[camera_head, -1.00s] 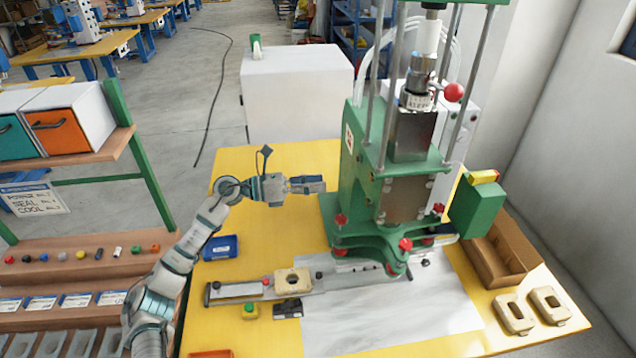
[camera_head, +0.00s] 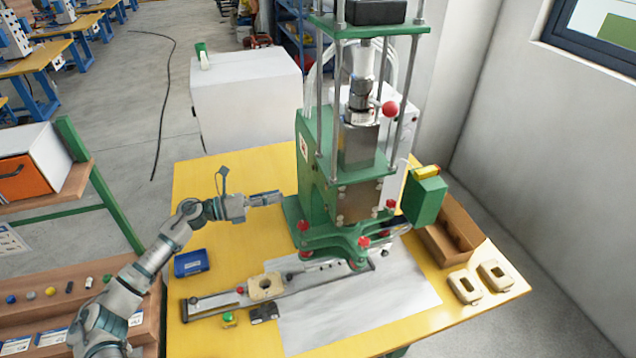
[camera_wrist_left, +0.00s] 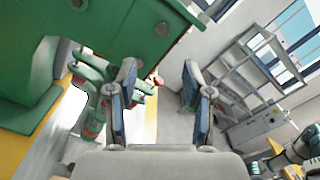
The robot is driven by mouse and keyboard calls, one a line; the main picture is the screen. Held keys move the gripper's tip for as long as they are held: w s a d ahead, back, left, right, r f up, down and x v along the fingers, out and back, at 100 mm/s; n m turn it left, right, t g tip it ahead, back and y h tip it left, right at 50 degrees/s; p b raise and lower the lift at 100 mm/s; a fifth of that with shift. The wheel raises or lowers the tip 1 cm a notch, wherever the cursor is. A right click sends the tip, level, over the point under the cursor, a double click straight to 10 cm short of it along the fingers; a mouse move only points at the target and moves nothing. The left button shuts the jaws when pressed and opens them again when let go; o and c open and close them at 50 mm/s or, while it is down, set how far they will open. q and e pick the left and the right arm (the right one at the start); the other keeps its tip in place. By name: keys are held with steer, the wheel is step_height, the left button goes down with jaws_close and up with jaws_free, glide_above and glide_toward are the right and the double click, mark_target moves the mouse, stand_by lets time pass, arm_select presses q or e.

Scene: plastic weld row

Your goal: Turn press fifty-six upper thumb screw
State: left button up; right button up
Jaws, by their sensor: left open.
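The green press (camera_head: 330,165) stands on the yellow table. Several red-headed screws show on it, including one at the left (camera_head: 303,226), one at the front (camera_head: 363,242) and one at the right (camera_head: 391,204). I cannot tell which is the upper thumb screw. My left gripper (camera_head: 268,199) is left of the press body, pointing at it, apart from the red screws. In the left wrist view my left gripper (camera_wrist_left: 162,95) is open and empty, with a small red tip (camera_wrist_left: 158,80) seen beyond the gap between its fingers. My right gripper is not in view.
A red ball handle (camera_head: 390,109) sticks out high on the press. A slide rail with a beige part (camera_head: 266,287) runs in front. A blue box (camera_head: 191,263) lies at the left, a cardboard tray (camera_head: 455,235) at the right. The table left of the press is mostly clear.

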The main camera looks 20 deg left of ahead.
arm_select(q)
steer(key=p+x, duration=0.3)
steer(key=x, duration=1)
